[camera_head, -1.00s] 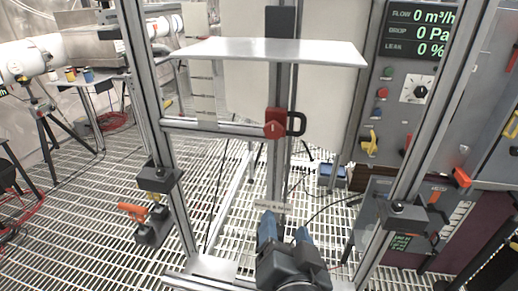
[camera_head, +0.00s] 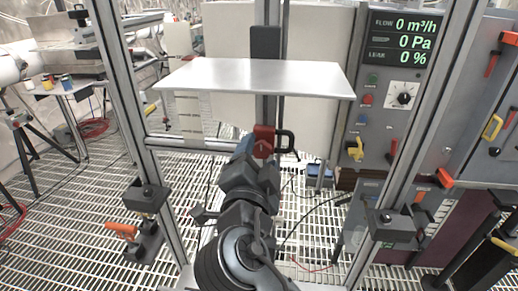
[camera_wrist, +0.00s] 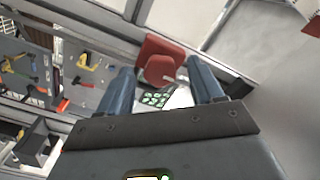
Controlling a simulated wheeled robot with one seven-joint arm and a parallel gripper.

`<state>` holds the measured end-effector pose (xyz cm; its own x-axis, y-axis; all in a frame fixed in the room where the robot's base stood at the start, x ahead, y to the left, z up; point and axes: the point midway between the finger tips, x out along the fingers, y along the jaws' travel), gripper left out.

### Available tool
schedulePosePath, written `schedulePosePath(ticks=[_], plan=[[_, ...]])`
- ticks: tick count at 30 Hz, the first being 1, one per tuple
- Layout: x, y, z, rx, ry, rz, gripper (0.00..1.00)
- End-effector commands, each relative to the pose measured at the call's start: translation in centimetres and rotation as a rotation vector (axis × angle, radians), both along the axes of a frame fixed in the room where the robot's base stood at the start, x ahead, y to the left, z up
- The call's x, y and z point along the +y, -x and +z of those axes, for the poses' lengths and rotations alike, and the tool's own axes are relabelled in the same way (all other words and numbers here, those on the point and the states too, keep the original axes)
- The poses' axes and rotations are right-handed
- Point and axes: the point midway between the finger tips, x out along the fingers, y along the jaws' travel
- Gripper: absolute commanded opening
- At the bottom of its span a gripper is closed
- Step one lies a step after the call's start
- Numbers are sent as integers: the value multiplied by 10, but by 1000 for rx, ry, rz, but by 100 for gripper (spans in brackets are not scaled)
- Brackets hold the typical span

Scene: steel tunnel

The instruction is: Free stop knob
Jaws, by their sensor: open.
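The red stop knob (camera_head: 264,134) sits on the grey crossbar (camera_head: 205,145) of the metal frame, below a flat pale plate. A black loop handle (camera_head: 286,141) sticks out on its right. In the wrist view the red knob (camera_wrist: 160,60) shows just ahead of and between the blue fingertips. My gripper (camera_head: 250,147) is open and reaches up to the knob from below and slightly left. In the wrist view my gripper (camera_wrist: 161,76) has its two fingers wide apart with nothing clamped. I cannot tell whether a finger touches the knob.
The pale plate (camera_head: 255,77) overhangs the crossbar. Frame posts stand left and right, with an orange-handled clamp (camera_head: 122,230) at the lower left. A control panel (camera_head: 385,90) with a yellow handle stands at the right.

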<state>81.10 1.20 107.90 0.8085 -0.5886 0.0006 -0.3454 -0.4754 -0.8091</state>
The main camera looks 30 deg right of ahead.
Motion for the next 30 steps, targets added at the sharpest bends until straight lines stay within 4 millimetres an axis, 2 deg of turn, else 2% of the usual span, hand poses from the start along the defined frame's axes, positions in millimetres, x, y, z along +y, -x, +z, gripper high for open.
schedulePosePath(ticks=[4, 12, 30], plan=[[-5, -7, 1, -1, 0, 2, 66], [-5, -8, 0, 0, 0, 1, 66], [-5, -8, 0, 0, 0, 1, 10]])
